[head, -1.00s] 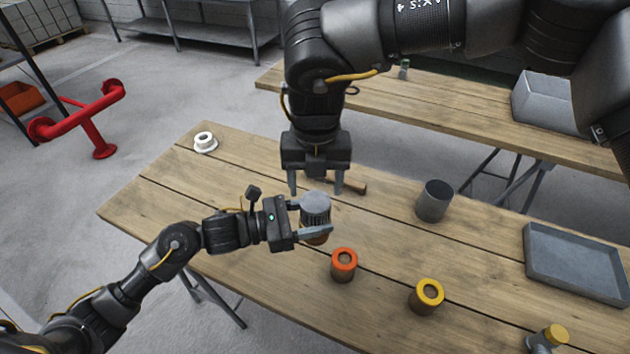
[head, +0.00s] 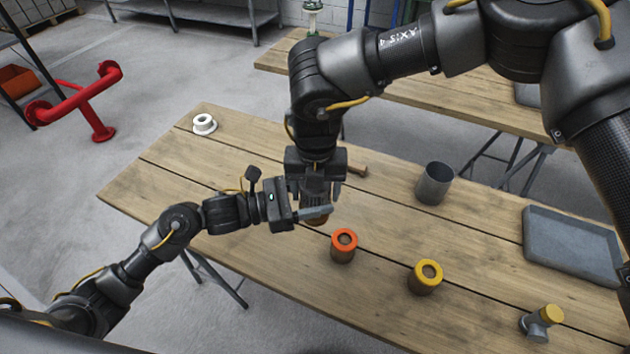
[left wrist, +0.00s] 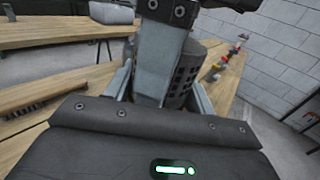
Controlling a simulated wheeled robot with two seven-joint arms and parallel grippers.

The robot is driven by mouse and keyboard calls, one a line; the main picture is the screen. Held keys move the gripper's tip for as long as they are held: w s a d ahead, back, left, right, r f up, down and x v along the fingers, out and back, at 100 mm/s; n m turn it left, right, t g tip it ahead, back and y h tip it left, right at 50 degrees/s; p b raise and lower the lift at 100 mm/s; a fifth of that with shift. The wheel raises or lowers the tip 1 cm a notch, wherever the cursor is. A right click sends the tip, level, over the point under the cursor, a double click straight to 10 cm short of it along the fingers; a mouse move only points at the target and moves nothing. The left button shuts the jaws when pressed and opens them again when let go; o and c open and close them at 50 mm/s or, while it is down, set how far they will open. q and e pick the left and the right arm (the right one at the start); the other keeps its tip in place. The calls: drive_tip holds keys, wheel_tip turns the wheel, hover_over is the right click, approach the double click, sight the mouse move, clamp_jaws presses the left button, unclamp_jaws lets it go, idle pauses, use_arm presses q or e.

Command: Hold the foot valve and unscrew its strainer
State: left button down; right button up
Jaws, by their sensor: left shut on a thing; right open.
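The foot valve (head: 316,218) is upright above the near table, its brass-coloured body low and its grey slotted strainer (head: 315,188) on top. My left gripper (head: 318,211) is shut on the valve from the left side. My right gripper (head: 320,188) points straight down from above, open, with its fingers on either side of the strainer. Whether these fingers touch it, I cannot tell. In the left wrist view the dark slotted strainer (left wrist: 185,70) shows partly behind a grey finger. The valve's lower body is mostly hidden there.
On the wooden table (head: 270,270) stand an orange-topped fitting (head: 343,246), a yellow-topped fitting (head: 426,276), a grey cup (head: 434,184), a grey tray (head: 570,246), a yellow-capped valve (head: 541,322) and a white ring (head: 204,124). A wooden-handled tool (head: 354,170) lies behind the grippers.

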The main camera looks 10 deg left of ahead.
drive_tip(key=c, duration=0.8)
drive_tip(key=shift+o, duration=0.2)
drive_tip(key=n, duration=0.3)
drive_tip(key=shift+n, duration=0.4)
drive_tip(key=shift+d, duration=0.1)
drive_tip(key=o, duration=1.1)
